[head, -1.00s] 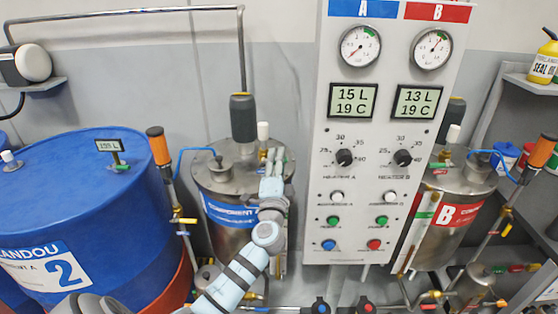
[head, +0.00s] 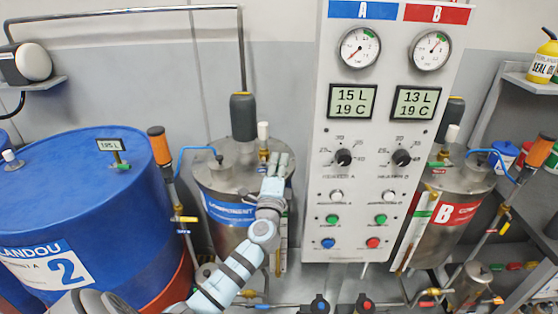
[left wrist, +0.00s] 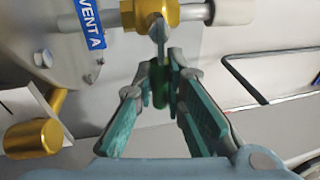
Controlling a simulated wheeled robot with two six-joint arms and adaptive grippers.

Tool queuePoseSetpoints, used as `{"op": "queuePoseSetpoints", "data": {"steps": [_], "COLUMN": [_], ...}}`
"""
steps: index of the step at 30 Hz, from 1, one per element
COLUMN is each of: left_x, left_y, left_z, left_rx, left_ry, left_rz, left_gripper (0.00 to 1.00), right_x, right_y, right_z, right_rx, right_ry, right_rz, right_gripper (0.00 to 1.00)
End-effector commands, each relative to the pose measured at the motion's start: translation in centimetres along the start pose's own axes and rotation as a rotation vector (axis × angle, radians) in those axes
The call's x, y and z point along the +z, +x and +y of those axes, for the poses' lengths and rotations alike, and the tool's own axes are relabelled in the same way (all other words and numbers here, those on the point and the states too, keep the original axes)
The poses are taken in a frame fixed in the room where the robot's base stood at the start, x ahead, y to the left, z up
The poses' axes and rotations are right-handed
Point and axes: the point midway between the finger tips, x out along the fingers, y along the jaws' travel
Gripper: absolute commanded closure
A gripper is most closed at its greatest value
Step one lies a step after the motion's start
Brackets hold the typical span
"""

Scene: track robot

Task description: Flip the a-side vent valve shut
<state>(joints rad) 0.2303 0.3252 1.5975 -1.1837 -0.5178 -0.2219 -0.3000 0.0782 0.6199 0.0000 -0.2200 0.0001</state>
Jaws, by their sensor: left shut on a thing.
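The a-side vent valve is a brass body (left wrist: 150,14) beside a blue "VENT A" tag (left wrist: 90,22) in the left wrist view. Its green handle (left wrist: 160,85) hangs from the body, away from the pipe line. In the head view the valve (head: 263,154) sits under a white cap on top of the steel component A tank (head: 225,180). My left gripper (left wrist: 162,80) is shut on the green handle, with a finger on each side. In the head view my left gripper (head: 280,162) is at the tank's top right and hides part of the tank. My right gripper is not in view.
The control panel (head: 365,220) stands close to the right of my left gripper. A blue drum (head: 60,190) stands at left, with an orange-handled pump (head: 159,146) beside it. The component B tank (head: 460,180) is right of the panel.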

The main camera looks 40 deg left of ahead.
Motion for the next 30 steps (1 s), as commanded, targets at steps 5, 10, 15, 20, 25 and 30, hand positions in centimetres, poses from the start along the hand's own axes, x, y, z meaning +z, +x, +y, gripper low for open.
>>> {"op": "queuePoseSetpoints", "data": {"steps": [5,10,15,20,25,30], "left_x": [0.0,0.0,0.0,0.0,0.0,0.0], "left_y": [0.0,0.0,0.0,-1.3,-5.8,-10.1], "left_z": [0.1,0.1,0.1,0.2,0.2,0.3], "left_rx": [0.0,0.0,0.0,0.001,0.003,0.004], "left_ry": [0.0,-0.001,-0.001,-0.001,-0.003,-0.003], "left_rz": [-0.001,-0.001,-0.001,-0.001,0.0,-0.001], "left_gripper": [0.81,0.68,0.68,0.68,0.68,0.68], "right_x": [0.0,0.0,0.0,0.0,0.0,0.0], "right_y": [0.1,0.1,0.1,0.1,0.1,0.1], "right_z": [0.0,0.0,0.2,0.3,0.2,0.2], "right_rx": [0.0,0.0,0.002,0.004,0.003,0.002], "right_ry": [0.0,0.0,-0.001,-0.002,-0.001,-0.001], "right_rz": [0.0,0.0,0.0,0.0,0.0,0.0], "right_gripper": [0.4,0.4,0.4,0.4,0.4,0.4]}}
